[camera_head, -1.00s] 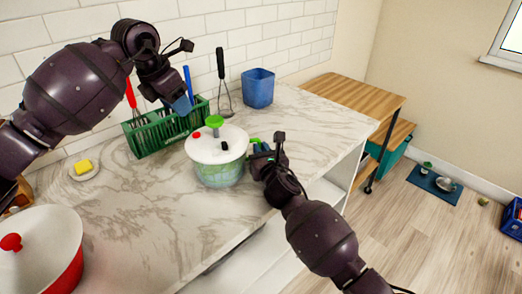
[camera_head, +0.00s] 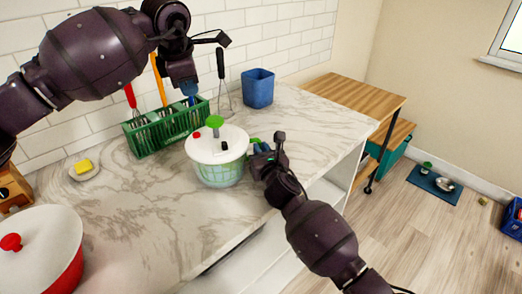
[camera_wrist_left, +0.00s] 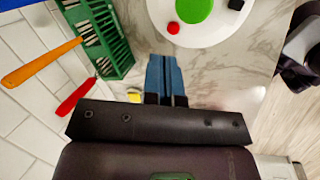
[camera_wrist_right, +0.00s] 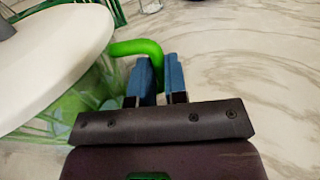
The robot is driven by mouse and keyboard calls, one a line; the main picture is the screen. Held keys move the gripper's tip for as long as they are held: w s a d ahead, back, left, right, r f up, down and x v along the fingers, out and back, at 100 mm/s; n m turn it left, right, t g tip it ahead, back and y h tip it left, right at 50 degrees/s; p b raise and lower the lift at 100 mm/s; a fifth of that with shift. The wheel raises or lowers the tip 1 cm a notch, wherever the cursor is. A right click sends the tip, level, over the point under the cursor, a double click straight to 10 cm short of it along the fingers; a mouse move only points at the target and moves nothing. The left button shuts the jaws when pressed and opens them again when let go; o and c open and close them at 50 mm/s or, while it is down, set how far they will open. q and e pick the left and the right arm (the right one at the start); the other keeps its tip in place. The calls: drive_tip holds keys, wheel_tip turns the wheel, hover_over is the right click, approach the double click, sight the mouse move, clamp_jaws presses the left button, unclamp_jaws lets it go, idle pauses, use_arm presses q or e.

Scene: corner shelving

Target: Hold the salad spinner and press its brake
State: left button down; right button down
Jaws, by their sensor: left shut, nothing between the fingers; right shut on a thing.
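The salad spinner (camera_head: 218,165) stands upright on the marble counter, with a white lid (camera_head: 230,150), a green knob (camera_head: 214,121), a small red button (camera_head: 196,135) and a black button (camera_head: 224,146) on top. My right gripper (camera_head: 257,149) is shut on the spinner's green side handle (camera_wrist_right: 137,47), which runs between the blue fingers (camera_wrist_right: 160,78) in the right wrist view. My left gripper (camera_head: 190,88) is shut and empty, raised above the green rack, behind and left of the lid. In the left wrist view the red button (camera_wrist_left: 173,28) lies just beyond its fingertips (camera_wrist_left: 165,58), not touching.
A green rack (camera_head: 165,132) with utensils stands behind the spinner. A whisk (camera_head: 222,80) and a blue container (camera_head: 258,88) are further right. A red pot with white lid (camera_head: 45,240) sits front left. Yellow butter on a plate (camera_head: 84,167) is at the left. The middle counter is clear.

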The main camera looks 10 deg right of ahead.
use_arm(q)
drive_tip(key=m, duration=0.6)
drive_tip(key=m+y, duration=0.1)
drive_tip(key=m, duration=1.2)
approach(196, 133)
drive_tip(key=shift+w+x, duration=0.2)
drive_tip(key=shift+x, duration=1.2)
drive_tip(key=shift+w+x, duration=0.2)
drive_tip(key=shift+x, duration=1.2)
drive_tip(key=shift+f, duration=0.1)
drive_tip(key=shift+f, duration=1)
